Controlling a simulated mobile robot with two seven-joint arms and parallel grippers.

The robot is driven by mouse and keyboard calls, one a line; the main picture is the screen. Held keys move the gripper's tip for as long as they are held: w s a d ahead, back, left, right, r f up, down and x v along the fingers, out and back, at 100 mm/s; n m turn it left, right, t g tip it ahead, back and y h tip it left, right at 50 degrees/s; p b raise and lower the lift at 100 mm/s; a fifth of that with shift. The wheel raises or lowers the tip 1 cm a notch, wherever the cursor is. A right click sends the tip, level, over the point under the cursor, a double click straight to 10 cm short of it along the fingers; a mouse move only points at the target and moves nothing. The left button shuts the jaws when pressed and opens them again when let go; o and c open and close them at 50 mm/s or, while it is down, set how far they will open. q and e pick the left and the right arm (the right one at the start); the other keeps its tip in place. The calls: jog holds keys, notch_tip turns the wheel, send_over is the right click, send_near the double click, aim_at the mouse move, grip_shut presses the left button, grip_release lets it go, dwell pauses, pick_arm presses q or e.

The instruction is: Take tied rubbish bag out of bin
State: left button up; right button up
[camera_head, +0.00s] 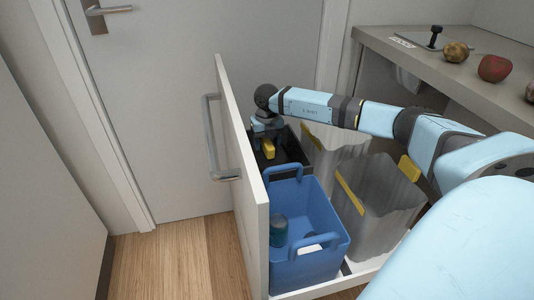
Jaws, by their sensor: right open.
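A pulled-out drawer holds several bins. My right gripper (265,143) is pointing down over a black bin (292,152) at the back left of the drawer, beside the white drawer front. It is open, and my wrist hides most of its fingers. A small yellow piece (268,149) shows at the gripper; I cannot tell what it belongs to. I cannot make out a tied rubbish bag. My left gripper is not in view.
A blue bin (318,205) with raised handles holds a dark teal object (278,231). Two grey bins (385,205) stand to the right. The drawer front (243,170) has a metal handle (212,140). Round items, including a red one (494,68), lie on the counter (400,36).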

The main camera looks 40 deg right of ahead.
grip_shut()
jog(key=shift+r, duration=0.15)
